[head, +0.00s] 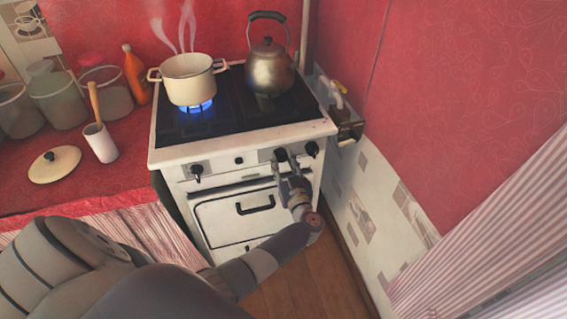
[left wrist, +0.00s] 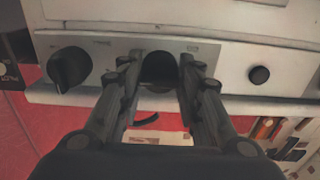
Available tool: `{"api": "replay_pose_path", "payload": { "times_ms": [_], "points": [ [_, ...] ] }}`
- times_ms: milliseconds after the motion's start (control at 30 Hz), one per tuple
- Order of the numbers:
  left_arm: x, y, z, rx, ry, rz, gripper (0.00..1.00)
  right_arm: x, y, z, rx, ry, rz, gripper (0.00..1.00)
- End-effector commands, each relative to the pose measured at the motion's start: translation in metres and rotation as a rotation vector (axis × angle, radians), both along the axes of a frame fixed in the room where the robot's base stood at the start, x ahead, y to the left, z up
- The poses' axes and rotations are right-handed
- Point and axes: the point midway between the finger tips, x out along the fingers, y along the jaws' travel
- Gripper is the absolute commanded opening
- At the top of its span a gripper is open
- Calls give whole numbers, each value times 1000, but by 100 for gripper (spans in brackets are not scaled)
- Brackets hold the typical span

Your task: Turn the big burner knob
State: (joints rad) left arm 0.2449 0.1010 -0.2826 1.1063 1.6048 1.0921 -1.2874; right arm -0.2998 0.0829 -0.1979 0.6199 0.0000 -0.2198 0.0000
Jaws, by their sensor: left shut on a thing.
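The white stove (head: 215,153) has a front panel with black knobs. My left gripper (head: 287,163) reaches the panel from the front. In the left wrist view, its two fingers (left wrist: 160,68) are shut on a black burner knob (left wrist: 159,67), one on each side, and partly cover it. Another black knob (head: 312,149) sits just to the right of the gripper; it also shows in the left wrist view (left wrist: 69,67). A third knob (head: 197,171) is at the panel's left end. My right gripper is not in view.
A cream pot (head: 187,80) steams over a lit blue flame (head: 196,106). A metal kettle (head: 269,68) stands on the back right of the hob. The oven handle (head: 255,205) is below the panel. A tiled wall (head: 372,195) is close on the right.

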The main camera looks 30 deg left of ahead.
Motion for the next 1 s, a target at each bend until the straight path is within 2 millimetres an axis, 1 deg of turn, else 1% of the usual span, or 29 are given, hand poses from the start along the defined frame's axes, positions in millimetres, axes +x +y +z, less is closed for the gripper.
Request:
{"api": "replay_pose_path", "payload": {
  "times_ms": [167, 367, 500, 700, 1000],
  "points": [
    [0, 0, 1, 13, 19, 0, 9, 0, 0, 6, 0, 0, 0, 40],
    [0, -1, 4, 70, 89, 0, 9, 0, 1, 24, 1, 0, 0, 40],
    [-1, -1, 4, 136, 169, -1, 9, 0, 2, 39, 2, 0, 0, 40],
    [-1, -1, 3, 249, 301, -1, 9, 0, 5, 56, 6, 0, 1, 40],
    [-1, 0, 1, 401, 476, -3, 9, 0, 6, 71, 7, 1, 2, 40]
  ]
}}
